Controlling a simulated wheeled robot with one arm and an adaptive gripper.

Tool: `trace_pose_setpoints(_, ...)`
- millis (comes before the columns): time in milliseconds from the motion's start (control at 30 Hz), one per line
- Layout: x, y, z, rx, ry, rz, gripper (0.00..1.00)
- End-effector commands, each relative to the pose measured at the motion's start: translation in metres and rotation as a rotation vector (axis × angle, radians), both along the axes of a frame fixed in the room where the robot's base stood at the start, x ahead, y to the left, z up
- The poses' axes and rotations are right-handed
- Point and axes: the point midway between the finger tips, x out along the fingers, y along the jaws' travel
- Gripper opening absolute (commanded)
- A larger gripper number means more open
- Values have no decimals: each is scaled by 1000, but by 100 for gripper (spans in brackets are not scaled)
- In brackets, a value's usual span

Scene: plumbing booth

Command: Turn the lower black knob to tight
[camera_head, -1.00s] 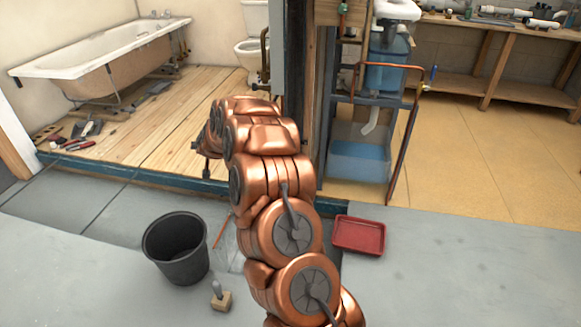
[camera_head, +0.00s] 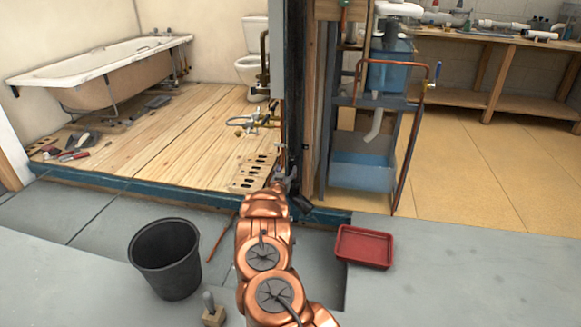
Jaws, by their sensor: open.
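My gripper (camera_head: 288,178) is small and dark in the camera_head view, at the far end of my copper-coloured arm. It is beside the foot of the dark upright post (camera_head: 294,90); its fingers are hard to make out, and nothing shows held in it. A dark fitting (camera_head: 262,80) sits on a copper pipe left of the post, higher than my gripper. I cannot make out the lower black knob for certain; it is too small or hidden near the post and my gripper. Its setting cannot be read.
A black bucket (camera_head: 165,262) and a wooden-based tool (camera_head: 212,312) stand left of my arm. A red tray (camera_head: 364,247) lies to the right. Hoses and valves (camera_head: 250,122) lie on the raised wooden floor (camera_head: 160,140).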

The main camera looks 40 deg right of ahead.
Motion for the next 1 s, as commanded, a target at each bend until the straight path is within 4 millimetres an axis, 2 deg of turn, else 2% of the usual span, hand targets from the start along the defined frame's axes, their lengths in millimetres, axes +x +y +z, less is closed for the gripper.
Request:
trace_pose_setpoints(167, 1, -7, -3, -6, 2, -4, 58)
trace_pose_setpoints(1000, 36, -57, -2, -6, 0, -6, 58)
